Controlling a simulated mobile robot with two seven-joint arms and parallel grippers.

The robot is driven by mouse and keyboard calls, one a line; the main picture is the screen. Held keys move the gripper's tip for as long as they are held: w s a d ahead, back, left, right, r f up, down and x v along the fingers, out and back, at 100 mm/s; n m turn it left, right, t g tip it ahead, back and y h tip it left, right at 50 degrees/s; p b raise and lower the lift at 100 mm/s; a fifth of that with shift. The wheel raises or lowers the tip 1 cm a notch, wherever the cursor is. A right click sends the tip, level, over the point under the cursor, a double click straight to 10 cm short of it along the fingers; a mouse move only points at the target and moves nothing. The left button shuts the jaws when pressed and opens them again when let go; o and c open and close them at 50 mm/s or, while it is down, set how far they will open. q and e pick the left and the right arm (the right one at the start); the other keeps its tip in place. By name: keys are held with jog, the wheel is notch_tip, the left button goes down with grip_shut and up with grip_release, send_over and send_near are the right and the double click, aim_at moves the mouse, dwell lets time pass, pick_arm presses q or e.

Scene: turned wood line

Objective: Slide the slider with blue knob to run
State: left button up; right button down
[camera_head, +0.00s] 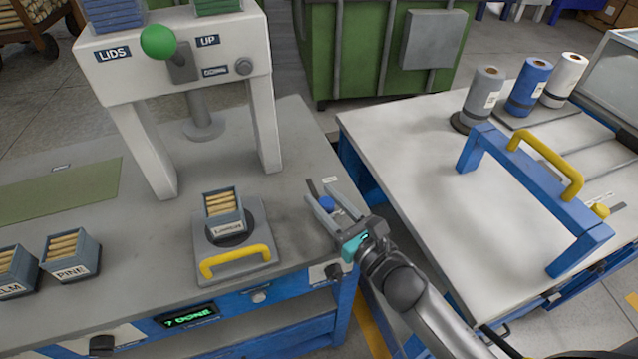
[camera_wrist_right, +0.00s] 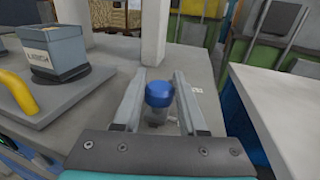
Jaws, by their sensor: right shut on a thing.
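The blue knob (camera_head: 327,203) of the slider stands near the right edge of the grey bench. My right gripper (camera_head: 322,208) reaches in from the lower right and is shut on the knob. In the right wrist view the knob (camera_wrist_right: 159,94) sits upright between the two grey fingers (camera_wrist_right: 160,105). A dark slot (camera_head: 312,187) shows just beyond the fingers, with a small white label (camera_head: 330,180) beside it, too small to read. Most of the slider's track is hidden by the gripper. My left gripper is not in view.
A white press frame (camera_head: 150,150) with a green ball knob (camera_head: 158,42) stands on the bench. Left of my gripper is a plate with a yellow handle (camera_head: 236,262), bearing a box of dowels (camera_head: 223,222). A gap separates the bench from the white table (camera_head: 430,185).

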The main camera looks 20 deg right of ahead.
jog(key=shift+s+f, duration=0.15)
jog(key=c, duration=0.9)
grip_release()
jog(key=o, duration=0.3)
jog(key=shift+s, duration=0.2)
jog(key=shift+o, duration=0.7)
jog(key=shift+w, duration=0.15)
jog(key=v, duration=1.5)
jog(key=shift+s+d, duration=0.1)
jog(key=shift+s, duration=0.1)
